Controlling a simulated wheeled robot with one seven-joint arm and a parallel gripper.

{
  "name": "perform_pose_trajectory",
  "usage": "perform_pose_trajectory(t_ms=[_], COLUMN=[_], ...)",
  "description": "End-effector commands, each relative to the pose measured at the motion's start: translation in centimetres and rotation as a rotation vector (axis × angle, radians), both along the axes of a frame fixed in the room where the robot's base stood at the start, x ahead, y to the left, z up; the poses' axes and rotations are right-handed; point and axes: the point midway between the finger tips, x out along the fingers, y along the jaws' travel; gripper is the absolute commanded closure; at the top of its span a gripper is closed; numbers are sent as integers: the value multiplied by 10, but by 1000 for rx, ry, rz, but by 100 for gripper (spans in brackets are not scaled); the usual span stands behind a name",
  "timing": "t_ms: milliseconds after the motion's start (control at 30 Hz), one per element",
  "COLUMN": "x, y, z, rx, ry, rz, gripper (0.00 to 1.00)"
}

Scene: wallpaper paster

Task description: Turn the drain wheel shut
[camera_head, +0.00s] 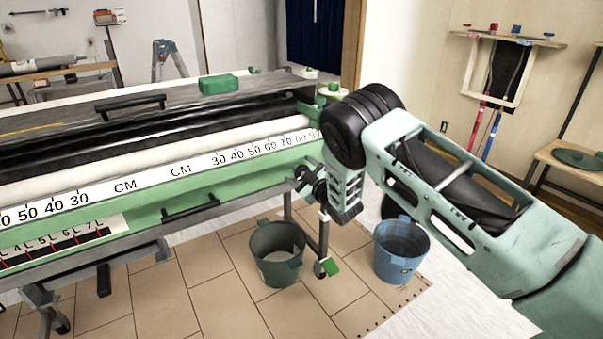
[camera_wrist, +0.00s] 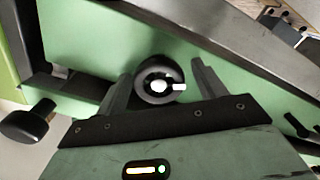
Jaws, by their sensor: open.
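A round dark wheel (camera_wrist: 150,72) with a bright white centre sits on the green side of the pasting machine (camera_wrist: 90,40) in the wrist view. It looks like the drain wheel. My gripper (camera_wrist: 161,75) is open, with one finger to the left of the wheel and one to the right. Gaps show between the wheel and both fingers, so it is not gripped. How far the fingertips reach in depth is unclear. In the head view, my gripper (camera_head: 335,197) is at the machine's right end, and my wrist hides much of that end.
A black knob (camera_wrist: 28,124) sticks out at the left in the wrist view. Below the machine's end are a green bucket (camera_head: 277,268) and a blue bucket (camera_head: 401,265). A machine leg (camera_head: 323,245) stands between them. A green box (camera_head: 219,84) lies on top.

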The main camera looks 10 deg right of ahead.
Motion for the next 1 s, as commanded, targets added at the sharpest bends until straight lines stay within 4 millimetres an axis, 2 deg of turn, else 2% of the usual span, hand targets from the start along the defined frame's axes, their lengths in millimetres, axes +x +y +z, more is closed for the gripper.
perform_pose_trajectory(t_ms=[67, 100, 233, 267, 667, 1000], x=[0, 0, 0, 0, 0, 0], y=[0, 0, 0, 0, -1, -3], z=[0, 0, 0, 0, 0, -1], rx=[0, 0, 0, 0, 57, 296], ry=[0, 0, 0, 0, 17, 95], rz=[0, 0, 0, 0, -2, -3], gripper=[30, 36, 72, 75, 75, 75])
